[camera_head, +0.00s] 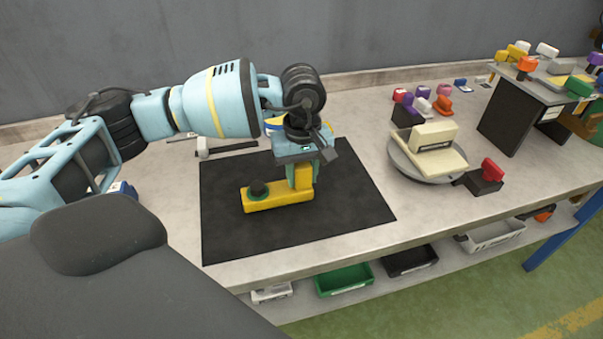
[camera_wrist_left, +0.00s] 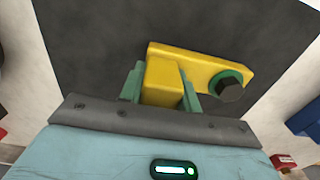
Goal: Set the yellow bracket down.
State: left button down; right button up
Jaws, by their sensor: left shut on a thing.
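The yellow bracket (camera_head: 278,200) is L-shaped, with a long flat leg and an upright part. A dark bolt-like knob with a green ring sits on the flat leg. My left gripper (camera_head: 301,174) is shut on the upright part from above, its green fingers on both sides. The bracket also shows in the left wrist view (camera_wrist_left: 211,68), between the fingers of the left gripper (camera_wrist_left: 161,85). The bracket is over the black mat (camera_head: 350,215); I cannot tell whether its underside touches the mat. My right gripper is not in view.
A round turntable (camera_head: 398,152) bearing a cream block (camera_head: 432,137) stands right of the mat. A red-topped block (camera_head: 488,172) is beside it. A raised shelf (camera_head: 540,82) holds several coloured parts. Green (camera_head: 343,280) and black bins sit below the bench. The mat around the bracket is clear.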

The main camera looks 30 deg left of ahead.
pick_arm(q)
jog(key=shift+f, duration=0.15)
jog(key=shift+f, duration=0.2)
jog(key=c, duration=1)
grip_release()
jog(key=shift+r, duration=0.1)
jog(key=shift+r, duration=0.25)
notch_tip(320, 180, up, 12)
jog(key=shift+f, duration=0.15)
jog(key=shift+d+f, duration=0.1)
